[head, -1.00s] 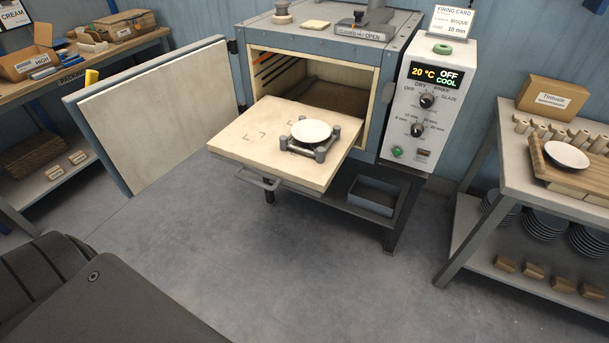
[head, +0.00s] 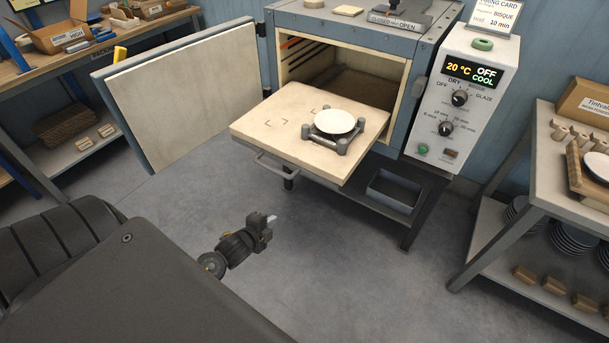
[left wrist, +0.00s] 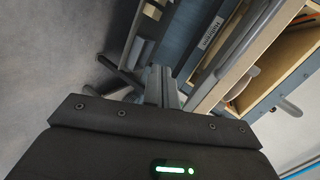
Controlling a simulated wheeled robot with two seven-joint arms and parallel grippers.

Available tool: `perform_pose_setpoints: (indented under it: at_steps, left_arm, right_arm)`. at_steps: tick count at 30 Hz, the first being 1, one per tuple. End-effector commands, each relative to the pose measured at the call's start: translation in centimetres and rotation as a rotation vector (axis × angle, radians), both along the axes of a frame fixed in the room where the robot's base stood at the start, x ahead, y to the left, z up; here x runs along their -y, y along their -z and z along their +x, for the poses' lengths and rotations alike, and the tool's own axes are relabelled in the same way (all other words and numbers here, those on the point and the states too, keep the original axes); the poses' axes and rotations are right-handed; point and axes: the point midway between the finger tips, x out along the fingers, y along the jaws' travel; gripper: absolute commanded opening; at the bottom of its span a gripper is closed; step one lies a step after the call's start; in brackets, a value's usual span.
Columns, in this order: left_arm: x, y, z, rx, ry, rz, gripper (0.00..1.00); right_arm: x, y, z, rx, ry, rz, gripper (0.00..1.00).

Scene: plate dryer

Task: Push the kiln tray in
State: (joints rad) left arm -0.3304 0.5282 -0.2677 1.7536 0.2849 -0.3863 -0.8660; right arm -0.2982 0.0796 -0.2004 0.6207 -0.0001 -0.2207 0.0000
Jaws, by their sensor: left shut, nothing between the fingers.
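The kiln tray (head: 262,129) is a cream slab pulled out of the open kiln (head: 341,46), with a grey bar handle (head: 272,168) on its front edge. A white plate (head: 334,121) sits on a grey stand (head: 322,138) on the tray's right part. In the head view my left gripper (head: 271,218) is low in front of the tray, below the handle and apart from it, shut and empty. The left wrist view shows my gripper's fingers (left wrist: 160,87) at a tilt. My right gripper is not in view.
The kiln door (head: 185,105) stands open to the left. A control panel (head: 463,97) reads 20 °C, OFF, COOL. A packing bench (head: 95,62) is at left and a shelf rack (head: 555,195) at right. The floor before the kiln is clear.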

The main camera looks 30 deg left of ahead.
Motion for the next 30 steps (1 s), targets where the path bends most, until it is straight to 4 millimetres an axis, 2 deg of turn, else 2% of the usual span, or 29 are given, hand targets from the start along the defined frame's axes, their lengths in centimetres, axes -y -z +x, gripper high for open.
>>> perform_pose_setpoints:
  at_steps: [1,3,6,9,14,19,30]
  left_arm:
    - [0.6,-3.2,0.9,0.051,0.048,0.043,0.00]
    - [1.3,-6.8,1.7,0.107,0.099,0.098,0.00]
    - [2.1,-10.2,2.2,0.161,0.146,0.150,0.00]
    - [2.5,-11.8,2.4,0.186,0.169,0.176,0.00]
    - [2.6,-12.2,2.5,0.193,0.173,0.181,0.00]
    - [2.5,-11.9,3.8,0.194,0.171,0.182,0.00]
    - [2.4,-9.7,10.9,0.193,0.170,0.179,0.00]
  right_arm:
    - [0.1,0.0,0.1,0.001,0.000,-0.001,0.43]
    - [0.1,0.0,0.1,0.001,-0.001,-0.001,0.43]
    - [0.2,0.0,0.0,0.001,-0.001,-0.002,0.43]
    - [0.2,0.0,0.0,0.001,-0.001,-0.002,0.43]
    - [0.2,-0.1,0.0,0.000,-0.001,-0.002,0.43]
    - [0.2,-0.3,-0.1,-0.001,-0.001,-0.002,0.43]
    - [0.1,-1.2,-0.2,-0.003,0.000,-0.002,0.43]
